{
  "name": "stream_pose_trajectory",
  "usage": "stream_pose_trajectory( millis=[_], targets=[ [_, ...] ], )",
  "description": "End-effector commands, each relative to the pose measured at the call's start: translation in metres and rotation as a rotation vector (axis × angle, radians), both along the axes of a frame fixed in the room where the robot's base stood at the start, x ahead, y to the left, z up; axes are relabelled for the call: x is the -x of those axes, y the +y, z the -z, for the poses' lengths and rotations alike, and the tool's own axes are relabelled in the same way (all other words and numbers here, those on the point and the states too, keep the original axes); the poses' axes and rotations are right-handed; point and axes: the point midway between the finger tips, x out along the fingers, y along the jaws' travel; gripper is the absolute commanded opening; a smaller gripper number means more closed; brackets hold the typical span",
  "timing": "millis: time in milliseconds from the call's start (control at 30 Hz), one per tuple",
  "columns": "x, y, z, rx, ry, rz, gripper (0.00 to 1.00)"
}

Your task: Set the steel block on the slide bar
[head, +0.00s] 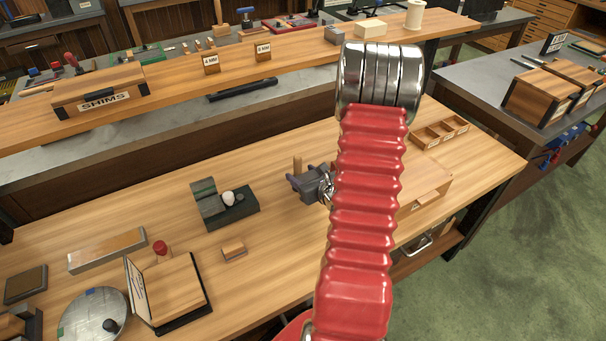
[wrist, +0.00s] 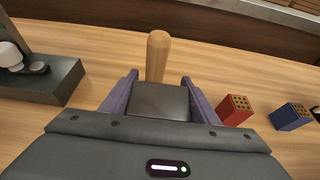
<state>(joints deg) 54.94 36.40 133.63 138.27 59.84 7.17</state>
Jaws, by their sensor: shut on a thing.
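My gripper (wrist: 160,92), with purple fingers, is shut on a dark grey, flat-faced block, which I take to be the steel block (wrist: 160,102). In the head view my gripper (head: 306,182) is low over the wooden bench, partly behind my red arm, and the block cannot be told apart there. A round wooden peg (wrist: 158,52) rises just beyond the block; I cannot tell if they are joined. A dark green-grey fixture (head: 232,212) with a raised end block and a white knob stands left of my gripper. I cannot tell for certain which thing is the slide bar.
Red (wrist: 234,109) and blue (wrist: 290,116) drilled blocks lie to the right in the wrist view. Bare wood lies between fixture and gripper.

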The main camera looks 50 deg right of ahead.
Motion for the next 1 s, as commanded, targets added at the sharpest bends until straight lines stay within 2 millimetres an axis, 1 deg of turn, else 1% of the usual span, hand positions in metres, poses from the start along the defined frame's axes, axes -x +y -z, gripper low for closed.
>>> stream_pose_trajectory(
  millis=[67, 167, 500, 1000],
  targets=[
    [-0.001, -0.001, -0.001, 0.004, -0.004, 0.000, 0.00],
    [-0.001, -0.001, 0.005, 0.002, -0.003, 0.001, 0.00],
    [0.000, -0.001, 0.032, 0.001, -0.003, 0.001, 0.00],
    [-0.001, -0.001, 0.037, 0.003, -0.004, 0.001, 0.00]
  ],
)
